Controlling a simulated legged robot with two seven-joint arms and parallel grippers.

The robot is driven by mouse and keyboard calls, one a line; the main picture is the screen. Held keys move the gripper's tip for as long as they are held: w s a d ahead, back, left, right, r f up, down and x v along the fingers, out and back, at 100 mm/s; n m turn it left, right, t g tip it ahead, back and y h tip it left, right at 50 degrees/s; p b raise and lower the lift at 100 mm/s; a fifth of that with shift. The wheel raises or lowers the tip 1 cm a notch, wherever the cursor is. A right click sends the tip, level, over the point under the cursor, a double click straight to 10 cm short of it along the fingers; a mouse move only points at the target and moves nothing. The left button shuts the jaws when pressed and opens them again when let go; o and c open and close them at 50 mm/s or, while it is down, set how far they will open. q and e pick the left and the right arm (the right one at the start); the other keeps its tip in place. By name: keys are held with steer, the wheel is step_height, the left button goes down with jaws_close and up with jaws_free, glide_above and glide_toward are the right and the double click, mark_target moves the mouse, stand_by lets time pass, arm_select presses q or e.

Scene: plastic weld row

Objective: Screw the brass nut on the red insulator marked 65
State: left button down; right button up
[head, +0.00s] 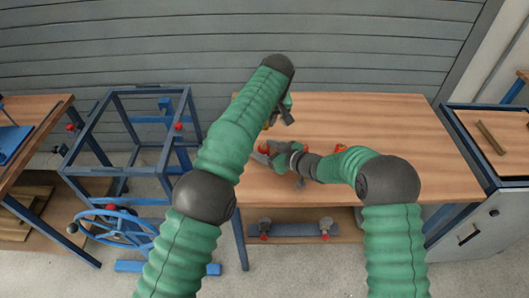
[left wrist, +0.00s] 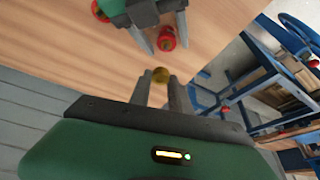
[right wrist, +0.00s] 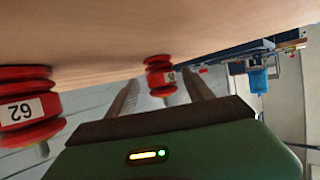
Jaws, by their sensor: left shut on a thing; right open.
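The brass nut (left wrist: 160,74) sits between the fingertips of my left gripper (left wrist: 160,80), which is shut on it. In the head view my left gripper (head: 277,119) is above the table's left part. My right gripper (left wrist: 162,38) is open, with its fingers on either side of a red insulator (left wrist: 166,39). In the right wrist view this ribbed insulator (right wrist: 160,75) stands between the open fingers (right wrist: 160,92); its small label is too blurred to read surely. The nut is apart from it. A second red insulator (right wrist: 27,108) carries the label 62.
The wooden table (head: 400,125) is largely clear on its right. Another red spot (head: 340,148) shows beside my right forearm. A blue frame (head: 150,90) and a blue handwheel (head: 112,226) stand left of the table. A grey cabinet (head: 475,225) stands at the right.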

steer(key=shift+a, duration=0.35)
steer(key=c, duration=0.4)
steer(key=shift+d, duration=0.2)
jaws_close()
stand_by(0.6)
